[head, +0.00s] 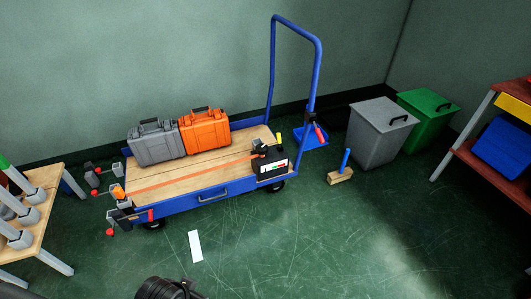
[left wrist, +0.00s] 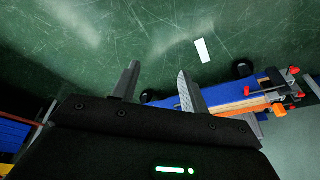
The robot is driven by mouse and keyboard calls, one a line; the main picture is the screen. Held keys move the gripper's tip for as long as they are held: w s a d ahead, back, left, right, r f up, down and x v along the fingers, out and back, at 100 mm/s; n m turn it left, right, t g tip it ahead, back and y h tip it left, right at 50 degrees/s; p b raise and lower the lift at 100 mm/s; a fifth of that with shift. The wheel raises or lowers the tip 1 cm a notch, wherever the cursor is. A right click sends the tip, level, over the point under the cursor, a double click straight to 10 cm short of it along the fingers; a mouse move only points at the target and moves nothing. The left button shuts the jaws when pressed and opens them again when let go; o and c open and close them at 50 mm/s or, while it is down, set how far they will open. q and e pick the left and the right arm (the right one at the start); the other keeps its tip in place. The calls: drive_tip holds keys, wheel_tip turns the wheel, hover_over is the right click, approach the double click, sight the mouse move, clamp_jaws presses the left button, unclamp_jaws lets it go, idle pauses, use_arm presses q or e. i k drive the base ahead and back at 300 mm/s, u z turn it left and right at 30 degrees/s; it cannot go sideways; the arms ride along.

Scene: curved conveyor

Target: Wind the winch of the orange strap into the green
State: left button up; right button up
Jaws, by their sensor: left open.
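A blue cart (head: 215,199) with a wooden deck stands mid-floor in the head view. An orange strap (head: 195,177) lies along the deck, from the left end to a black box (head: 258,162) at the right. The box has a white gauge face (head: 273,168) with green and red marks; I cannot read its pointer. Winch parts with red knobs and an orange piece (head: 118,192) sit at the cart's left end. In the left wrist view, the winch end (left wrist: 282,90) is at the right. My left gripper (left wrist: 158,82) is open and empty, apart from the winch. My right gripper is not seen.
A grey case (head: 155,145) and an orange case (head: 205,133) stand on the deck's back side. A wooden table (head: 50,195) is at left. Grey (head: 375,140) and green (head: 432,125) bins and a shelf (head: 480,165) are at right. Floor before the cart is mostly clear.

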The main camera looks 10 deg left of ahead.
sight(261, 148)
drive_tip(key=k, duration=0.5)
drive_tip(key=u, duration=0.8)
drive_tip(key=i, duration=1.85)
drive_tip(key=z, duration=0.8)
drive_tip(key=i, duration=0.55)
drive_tip(key=z, duration=0.4)
